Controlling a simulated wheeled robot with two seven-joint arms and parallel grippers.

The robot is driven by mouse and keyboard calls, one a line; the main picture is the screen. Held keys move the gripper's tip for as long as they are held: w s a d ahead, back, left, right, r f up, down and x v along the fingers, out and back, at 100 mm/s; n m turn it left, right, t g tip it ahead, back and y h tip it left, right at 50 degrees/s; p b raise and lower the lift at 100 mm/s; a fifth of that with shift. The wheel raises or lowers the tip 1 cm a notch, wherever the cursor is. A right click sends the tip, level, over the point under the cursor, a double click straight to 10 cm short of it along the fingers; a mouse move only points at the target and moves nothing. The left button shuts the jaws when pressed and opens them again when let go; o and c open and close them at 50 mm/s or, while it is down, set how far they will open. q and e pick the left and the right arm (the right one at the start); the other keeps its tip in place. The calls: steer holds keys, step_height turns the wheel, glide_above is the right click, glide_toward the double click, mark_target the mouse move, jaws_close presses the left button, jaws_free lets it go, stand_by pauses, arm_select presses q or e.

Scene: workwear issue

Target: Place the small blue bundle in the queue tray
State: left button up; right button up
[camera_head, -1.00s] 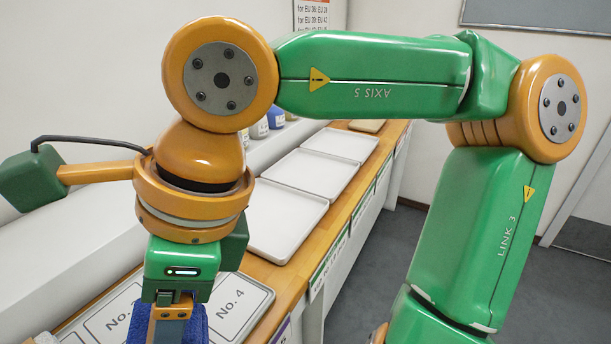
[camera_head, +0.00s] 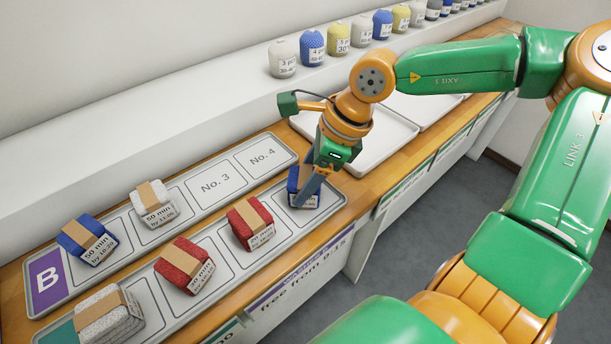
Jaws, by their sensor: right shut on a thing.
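My right gripper (camera_head: 309,197) points down and is shut on a small blue bundle (camera_head: 300,178) with a white label at its front. The bundle is at the right-end slot of the front tray (camera_head: 325,208); I cannot tell whether it touches the tray. Behind lies a second tray with a purple B panel (camera_head: 48,283) and bare slots marked No. 3 (camera_head: 215,184) and No. 4 (camera_head: 262,157). Another blue bundle (camera_head: 87,240) with a tan band sits in its first slot, beside a white bundle (camera_head: 153,203). My left gripper is not in view.
Two red bundles (camera_head: 185,266) (camera_head: 251,222) and a grey bundle (camera_head: 109,315) sit in the front tray. Empty white trays (camera_head: 370,140) lie further right on the wooden counter.

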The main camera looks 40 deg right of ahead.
steer(key=shift+f+b, duration=0.2)
steer(key=shift+b, duration=0.15)
steer(key=o, duration=1.4)
steer(key=shift+r, duration=0.1)
steer(key=shift+r, duration=0.1)
steer(key=shift+r+p, duration=0.35)
steer(key=shift+p, duration=0.2)
steer(key=p+v, duration=0.1)
steer(key=v, duration=1)
steer(key=shift+s+r, duration=0.15)
steer(key=shift+r, duration=0.1)
steer(key=shift+d, duration=0.1)
